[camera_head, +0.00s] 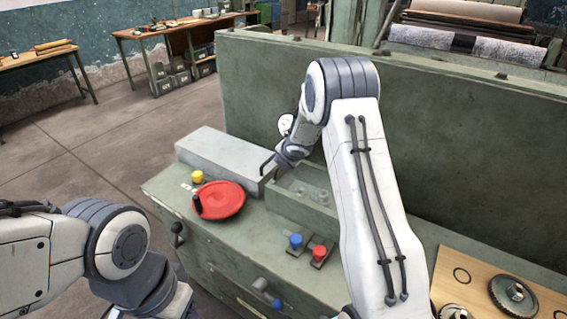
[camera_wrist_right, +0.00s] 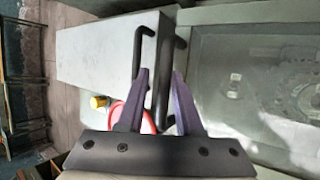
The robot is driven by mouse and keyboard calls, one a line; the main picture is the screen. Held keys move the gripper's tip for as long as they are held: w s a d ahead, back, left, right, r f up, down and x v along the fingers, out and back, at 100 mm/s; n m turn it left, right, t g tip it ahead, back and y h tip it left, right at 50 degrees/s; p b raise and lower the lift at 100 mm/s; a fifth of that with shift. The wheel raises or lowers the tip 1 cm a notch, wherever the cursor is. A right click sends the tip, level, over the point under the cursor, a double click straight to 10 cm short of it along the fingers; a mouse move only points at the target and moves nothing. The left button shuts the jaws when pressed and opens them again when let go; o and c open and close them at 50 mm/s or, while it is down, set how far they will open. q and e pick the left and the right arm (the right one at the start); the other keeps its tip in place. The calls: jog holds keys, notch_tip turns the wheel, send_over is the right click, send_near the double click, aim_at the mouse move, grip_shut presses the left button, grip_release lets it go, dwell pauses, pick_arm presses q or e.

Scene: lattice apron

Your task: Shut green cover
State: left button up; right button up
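The green cover (camera_head: 222,155) is a long grey-green block on top of the machine, left of an open recess (camera_head: 306,199) that holds clear rounded shapes. Its black bar handle (camera_head: 266,167) is at the end nearest the recess. In the right wrist view the cover (camera_wrist_right: 95,50) lies to the left and the recess (camera_wrist_right: 265,85) to the right. My right gripper (camera_wrist_right: 161,72) is open, its purple fingers on either side of the black handle (camera_wrist_right: 163,62), with gaps seeming to show. My left arm is at lower left in the head view; its gripper is out of frame.
A red handwheel (camera_head: 220,201) with a black knob sits in front of the cover, beside a yellow button (camera_head: 197,176). Blue (camera_head: 295,241) and red (camera_head: 319,252) knobs stand before the recess. A tall green panel (camera_head: 255,90) rises behind. A wooden board (camera_head: 480,276) with gears lies at right.

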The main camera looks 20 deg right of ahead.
jog(key=shift+s+d+f, duration=0.1)
jog(key=shift+s+f, duration=0.25)
jog(key=shift+f, duration=0.15)
jog(key=shift+s+r, duration=0.1)
jog(key=shift+r, duration=0.1)
jog(key=p+v, duration=0.2)
jog(key=v, duration=0.8)
jog(key=shift+w+r, duration=0.2)
jog(key=shift+r, duration=0.25)
